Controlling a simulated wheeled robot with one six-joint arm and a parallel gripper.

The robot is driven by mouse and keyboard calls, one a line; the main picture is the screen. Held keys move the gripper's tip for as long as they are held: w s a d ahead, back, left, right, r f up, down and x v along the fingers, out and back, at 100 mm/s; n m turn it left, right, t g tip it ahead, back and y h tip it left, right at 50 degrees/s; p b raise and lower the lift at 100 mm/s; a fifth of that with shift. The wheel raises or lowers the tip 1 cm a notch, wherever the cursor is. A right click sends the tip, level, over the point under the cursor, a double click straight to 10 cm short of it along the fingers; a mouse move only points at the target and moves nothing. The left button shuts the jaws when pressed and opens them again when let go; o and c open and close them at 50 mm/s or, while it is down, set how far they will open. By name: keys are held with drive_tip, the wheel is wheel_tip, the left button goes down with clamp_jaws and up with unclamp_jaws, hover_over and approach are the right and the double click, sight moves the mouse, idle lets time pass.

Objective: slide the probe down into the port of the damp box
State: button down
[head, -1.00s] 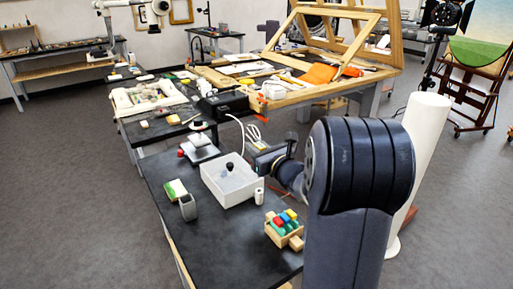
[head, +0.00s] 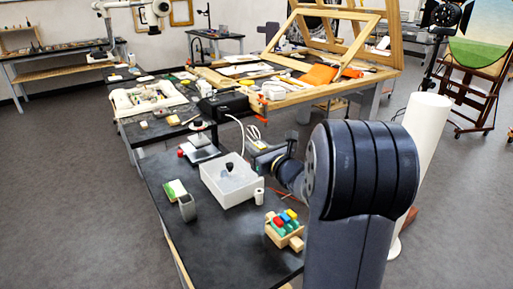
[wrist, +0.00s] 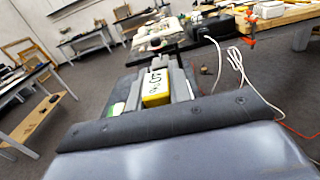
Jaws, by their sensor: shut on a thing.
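The damp box (head: 230,183) is a white box with a black knob (head: 229,167) on its top, standing on the dark bench left of my arm in the head view. I cannot make out its port. My gripper (wrist: 156,80) is shut on the probe (wrist: 155,88), a white and yellow body with dark digits, in the wrist view. The probe's lower end is hidden. In the head view my gripper (head: 260,148) is small, beyond and to the right of the box, apart from it; the probe cannot be made out clearly there.
A wooden block rack with coloured pegs (head: 284,226) and a small white cylinder (head: 259,196) stand near the box. A grey container (head: 187,208) is to its left. A white cable (head: 238,130) hangs behind. The bench's front left is clear.

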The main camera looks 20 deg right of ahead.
drive_tip(key=shift+f+b, duration=4.9)
drive_tip(key=shift+b, duration=0.15)
drive_tip(key=shift+s+f+b, duration=0.15)
drive_tip(key=shift+f+b, duration=0.15)
drive_tip(key=shift+f, duration=0.25)
drive_tip(key=shift+r, duration=0.15)
drive_tip(key=shift+r+p, duration=0.6)
drive_tip(key=shift+r, duration=0.15)
drive_tip(key=shift+r+p, duration=2.65)
drive_tip(key=shift+r, duration=1.3)
